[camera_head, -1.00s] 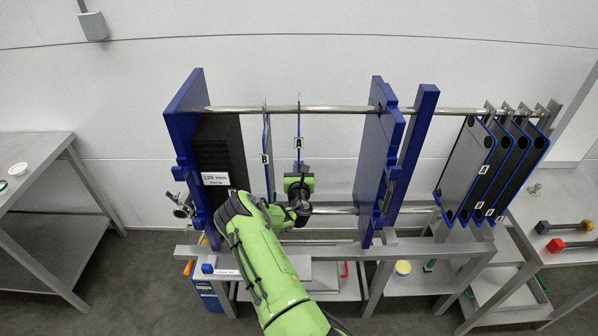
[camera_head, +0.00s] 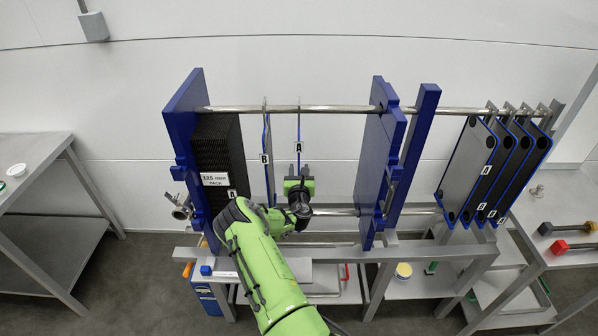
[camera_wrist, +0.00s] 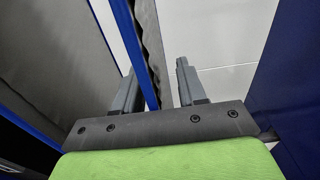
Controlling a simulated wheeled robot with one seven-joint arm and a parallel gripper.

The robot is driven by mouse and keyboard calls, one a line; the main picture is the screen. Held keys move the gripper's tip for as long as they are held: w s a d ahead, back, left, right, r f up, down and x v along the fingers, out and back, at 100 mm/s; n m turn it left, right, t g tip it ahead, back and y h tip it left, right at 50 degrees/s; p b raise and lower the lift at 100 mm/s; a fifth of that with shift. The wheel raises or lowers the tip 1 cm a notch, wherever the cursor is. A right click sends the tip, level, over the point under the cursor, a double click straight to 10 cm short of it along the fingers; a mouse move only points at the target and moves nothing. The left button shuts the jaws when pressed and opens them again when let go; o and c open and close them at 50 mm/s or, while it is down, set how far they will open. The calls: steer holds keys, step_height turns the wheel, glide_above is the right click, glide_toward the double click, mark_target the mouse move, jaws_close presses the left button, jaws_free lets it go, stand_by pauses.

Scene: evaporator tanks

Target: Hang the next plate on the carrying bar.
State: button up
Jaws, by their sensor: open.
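The carrying bar (camera_head: 335,108) runs across the top of the frame. Plate A (camera_head: 298,130) hangs from it, seen nearly edge-on, and plate B (camera_head: 266,145) hangs just to its left. My gripper (camera_head: 299,178) is low at plate A. In the wrist view my gripper's open fingers (camera_wrist: 157,88) stand on both sides of a thin blue-edged plate (camera_wrist: 146,60), with a clear gap at the right finger. Another blue-edged plate (camera_wrist: 55,70) is further left. More plates (camera_head: 468,165) with black corners hang at the right end of the bar.
A dark plate pack (camera_head: 218,145) sits against the left blue end plate (camera_head: 187,105). A thick blue plate (camera_head: 376,155) and a blue post (camera_head: 417,140) stand right of plate A. The lower bar (camera_head: 335,212) passes beside my gripper. Steel tables flank the frame.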

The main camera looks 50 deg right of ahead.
steer(key=shift+f, duration=0.1)
steer(key=b+v, duration=1.5)
steer(key=shift+s+a+b, duration=0.25)
steer(key=shift+a+b, duration=0.05)
steer(key=shift+b, duration=0.1)
